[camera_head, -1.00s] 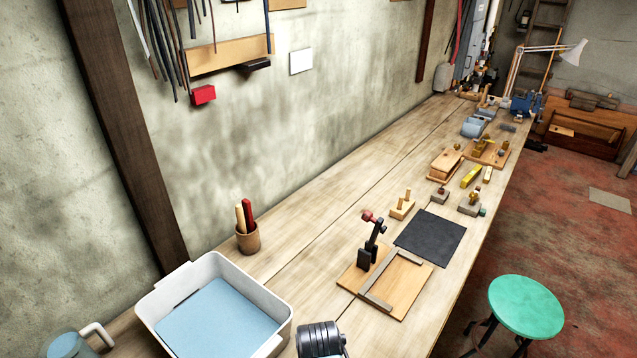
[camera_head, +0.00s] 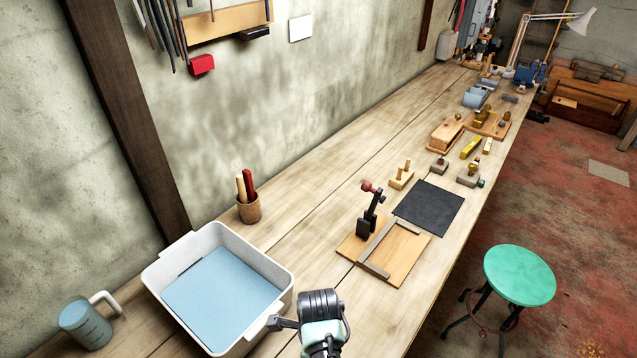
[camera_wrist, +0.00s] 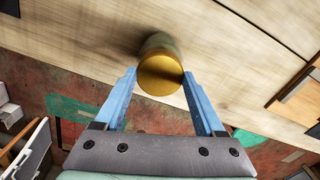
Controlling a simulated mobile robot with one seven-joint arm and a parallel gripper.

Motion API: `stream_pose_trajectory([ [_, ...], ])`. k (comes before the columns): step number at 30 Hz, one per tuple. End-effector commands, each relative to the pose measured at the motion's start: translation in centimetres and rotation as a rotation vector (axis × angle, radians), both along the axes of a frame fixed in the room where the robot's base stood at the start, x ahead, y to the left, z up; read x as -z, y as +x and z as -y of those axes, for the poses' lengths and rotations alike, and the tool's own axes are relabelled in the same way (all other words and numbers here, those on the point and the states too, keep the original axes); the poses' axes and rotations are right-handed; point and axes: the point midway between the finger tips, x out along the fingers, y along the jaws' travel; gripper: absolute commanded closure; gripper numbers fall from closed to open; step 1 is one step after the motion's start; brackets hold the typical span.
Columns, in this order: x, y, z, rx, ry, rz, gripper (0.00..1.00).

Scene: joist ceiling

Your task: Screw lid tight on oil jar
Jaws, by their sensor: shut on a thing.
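The oil jar (camera_wrist: 158,41) shows in the wrist view as a dull greenish body on the wooden bench, mostly hidden behind its round gold lid (camera_wrist: 160,77). The lid faces my camera and appears to sit on the jar; how tight it is cannot be seen. My gripper (camera_wrist: 160,76) has its two blue fingers on either side of the lid, shut on it. In the head view my arm's wrist is at the bottom centre, and I cannot make out the jar or lid there.
A wooden jig with an upright clamp (camera_head: 370,210) and a black mat (camera_head: 430,208) lie beyond. A green stool (camera_head: 520,275) stands off the bench's right side.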

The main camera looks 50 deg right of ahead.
Motion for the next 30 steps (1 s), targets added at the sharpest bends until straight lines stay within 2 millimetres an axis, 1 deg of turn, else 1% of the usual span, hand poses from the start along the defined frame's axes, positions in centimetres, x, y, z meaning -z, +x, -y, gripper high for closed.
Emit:
stream_pose_trajectory([
  [4,-0.2,0.1,0.0,0.108,-0.001,0.001,0.95],
  [10,-0.1,0.0,0.1,0.127,-0.001,0.002,0.95],
  [11,-0.1,0.0,0.1,0.127,-0.001,0.002,0.27],
  [15,-0.1,0.0,0.1,0.126,-0.001,0.002,0.01],
  [16,-0.1,0.0,0.1,0.126,-0.001,0.002,0.00],
  [25,-0.3,0.1,0.1,0.125,-0.002,0.002,0.00],
  [28,-1.1,0.1,0.1,0.125,-0.003,0.003,0.00],
  [30,-2.0,0.1,0.1,0.125,-0.004,0.005,0.00],
])
